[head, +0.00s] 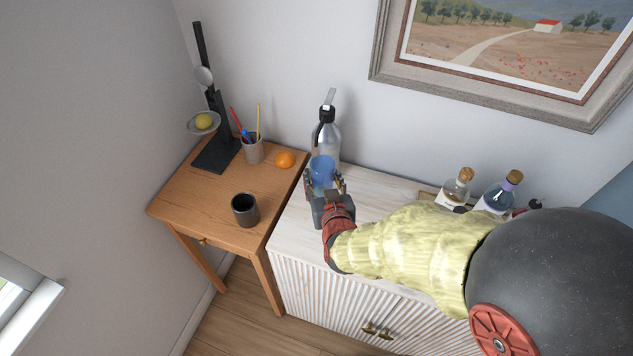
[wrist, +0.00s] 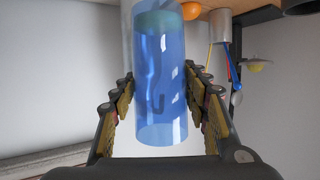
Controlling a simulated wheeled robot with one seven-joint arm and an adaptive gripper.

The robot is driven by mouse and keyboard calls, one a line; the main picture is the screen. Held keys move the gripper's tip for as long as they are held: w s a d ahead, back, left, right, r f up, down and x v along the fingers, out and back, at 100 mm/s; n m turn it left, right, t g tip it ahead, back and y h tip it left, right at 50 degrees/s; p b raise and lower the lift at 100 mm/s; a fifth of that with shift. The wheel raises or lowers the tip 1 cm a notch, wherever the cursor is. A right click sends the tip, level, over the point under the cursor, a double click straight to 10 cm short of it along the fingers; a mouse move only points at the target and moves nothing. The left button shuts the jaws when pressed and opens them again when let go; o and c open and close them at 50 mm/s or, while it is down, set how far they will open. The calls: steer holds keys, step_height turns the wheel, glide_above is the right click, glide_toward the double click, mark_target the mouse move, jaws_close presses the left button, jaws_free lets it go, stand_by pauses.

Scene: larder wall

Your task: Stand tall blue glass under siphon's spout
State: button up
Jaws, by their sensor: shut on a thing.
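The tall blue glass (head: 322,168) is upright between the fingers of my gripper (head: 324,180), over the back left of the white cabinet. In the wrist view, which appears upside down, the see-through glass (wrist: 160,100) stands between both fingers of my gripper (wrist: 160,75). The siphon (head: 329,140), a silver bottle with a black head and a pale lever, stands just behind the glass near the wall. The glass overlaps its lower front. A dark spout shape shows through the glass in the wrist view. I cannot tell whether the glass touches the cabinet top or sits exactly below the spout.
The white cabinet (head: 290,225) has corked bottles (head: 456,188) at its right. The wooden table (head: 190,205) on the left bears a dark cup (head: 245,209), an orange (head: 285,159), a pen cup (head: 253,149) and a black stand (head: 218,150) with a lemon dish.

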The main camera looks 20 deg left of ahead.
steer(key=shift+w+a+f+b, duration=0.7)
steer(key=shift+w+f+b, duration=0.25)
steer(key=shift+w+f, duration=0.65)
steer(key=shift+w+a+f+b, duration=0.7)
steer(key=shift+w+f+b, duration=0.45)
steer(key=shift+f, duration=0.9)
steer(key=shift+w+a+f+b, duration=0.75)
steer(key=shift+w+f, duration=0.75)
steer(key=shift+f, duration=0.3)
steer(key=shift+d, duration=0.1)
steer(key=shift+f, duration=0.15)
steer(key=o, duration=1.3)
steer(key=shift+o, duration=0.7)
